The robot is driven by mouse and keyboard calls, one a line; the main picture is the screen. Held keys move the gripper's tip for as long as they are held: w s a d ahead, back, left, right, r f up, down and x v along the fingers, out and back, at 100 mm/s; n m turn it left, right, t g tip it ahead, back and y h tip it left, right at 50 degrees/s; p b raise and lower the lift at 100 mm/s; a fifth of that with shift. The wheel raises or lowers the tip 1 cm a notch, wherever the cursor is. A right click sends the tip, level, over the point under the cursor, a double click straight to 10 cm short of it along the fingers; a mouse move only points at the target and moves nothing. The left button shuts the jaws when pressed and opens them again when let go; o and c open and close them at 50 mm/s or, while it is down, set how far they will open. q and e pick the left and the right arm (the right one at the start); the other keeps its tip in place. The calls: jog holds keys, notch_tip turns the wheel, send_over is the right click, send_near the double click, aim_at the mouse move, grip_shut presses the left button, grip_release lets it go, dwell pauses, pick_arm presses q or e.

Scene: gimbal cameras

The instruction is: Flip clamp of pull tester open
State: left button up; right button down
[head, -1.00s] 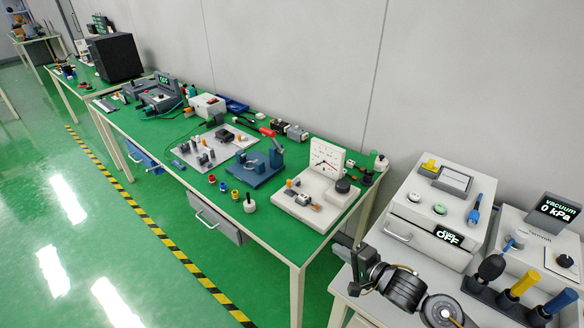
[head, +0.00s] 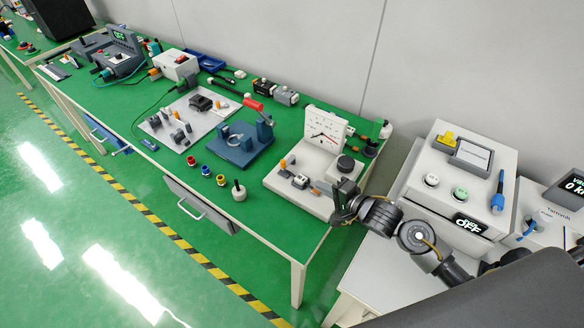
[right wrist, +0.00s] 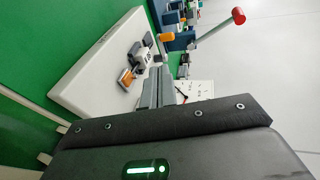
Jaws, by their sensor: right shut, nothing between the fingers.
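The pull tester (head: 305,172) is a white base with an upright dial plate (head: 325,132) and a round dark knob (head: 346,165), on the green bench. Small grey clamp parts (head: 299,181) with orange pieces sit on its left part; I cannot tell the clamp's position for sure. In the right wrist view the base (right wrist: 85,80) lies left of the fingers, with the grey-and-white clamp part (right wrist: 141,55) and an orange piece (right wrist: 126,77) beyond. My right gripper (head: 343,196) is shut and empty by the base's right front corner, apart from the clamp. My left gripper is out of view.
A blue press (head: 240,145) with a red-tipped lever (head: 254,104) stands left of the tester. Small coloured pots (head: 205,170) line the front edge. A white vacuum box (head: 450,180) stands on the right table. Bare green bench lies in front of the tester.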

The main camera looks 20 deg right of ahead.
aim_at(285, 165)
jog(key=x, duration=0.4)
jog(key=shift+a+r+p, duration=0.1)
jog(key=shift+r+p, duration=0.05)
jog(key=shift+p, duration=0.15)
jog(key=x, duration=0.5)
jog(key=p+x, duration=0.1)
jog(key=x, duration=0.1)
jog(key=shift+w+a+r, duration=0.15)
jog(key=shift+w+r, duration=0.1)
jog(key=shift+w+a, duration=0.3)
jog(key=shift+w, duration=0.15)
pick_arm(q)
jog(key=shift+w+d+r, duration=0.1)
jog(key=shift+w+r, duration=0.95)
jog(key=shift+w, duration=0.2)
pick_arm(e)
jog(key=shift+w+f, duration=0.1)
jog(key=shift+w, duration=0.05)
